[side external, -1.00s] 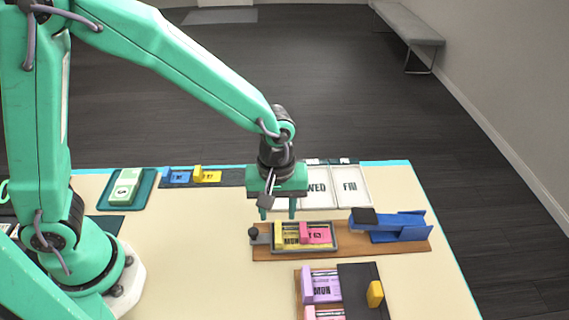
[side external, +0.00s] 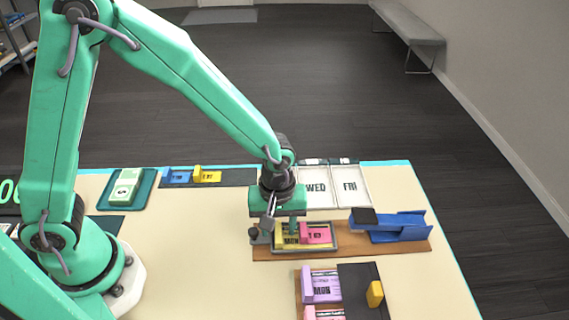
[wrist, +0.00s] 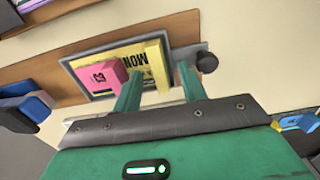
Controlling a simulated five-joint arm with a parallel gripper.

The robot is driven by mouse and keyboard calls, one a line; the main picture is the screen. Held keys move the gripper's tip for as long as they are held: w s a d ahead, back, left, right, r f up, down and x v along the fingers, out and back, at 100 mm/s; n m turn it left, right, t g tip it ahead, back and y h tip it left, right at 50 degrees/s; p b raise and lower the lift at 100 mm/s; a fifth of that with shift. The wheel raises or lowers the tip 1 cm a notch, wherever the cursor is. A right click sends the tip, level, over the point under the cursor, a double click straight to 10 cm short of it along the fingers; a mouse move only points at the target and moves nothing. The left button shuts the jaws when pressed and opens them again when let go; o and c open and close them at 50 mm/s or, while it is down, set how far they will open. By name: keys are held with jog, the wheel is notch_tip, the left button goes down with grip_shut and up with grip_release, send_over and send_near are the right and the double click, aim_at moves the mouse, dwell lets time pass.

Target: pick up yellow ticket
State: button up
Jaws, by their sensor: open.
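The yellow ticket (side external: 290,243), marked MON, lies in a grey-rimmed tray (side external: 335,246) on a wooden board. Its raised yellow tab stands at its left end in the side view. The ticket also shows in the wrist view (wrist: 131,55). My gripper (side external: 284,229) is open, low over the left end of the tray. In the wrist view my gripper (wrist: 159,72) has its fingers on either side of the yellow tab, with no visible grip. Contact cannot be told.
A black knob (side external: 254,232) stands at the tray's left end, close to my gripper. A blue stapler-like device (side external: 395,222) is at the right. White WED and FRI trays (side external: 349,200) stand behind. The table's left middle is clear.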

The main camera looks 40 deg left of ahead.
dwell(0.3)
grip_shut()
jog(key=shift+r, duration=0.15)
jog(key=shift+r, duration=2)
jog(key=s+d+r, duration=0.6)
jog(key=s, duration=0.4)
jog(key=shift+r, duration=0.35)
jog(key=shift+r, duration=0.15)
jog(key=shift+r, duration=2.4)
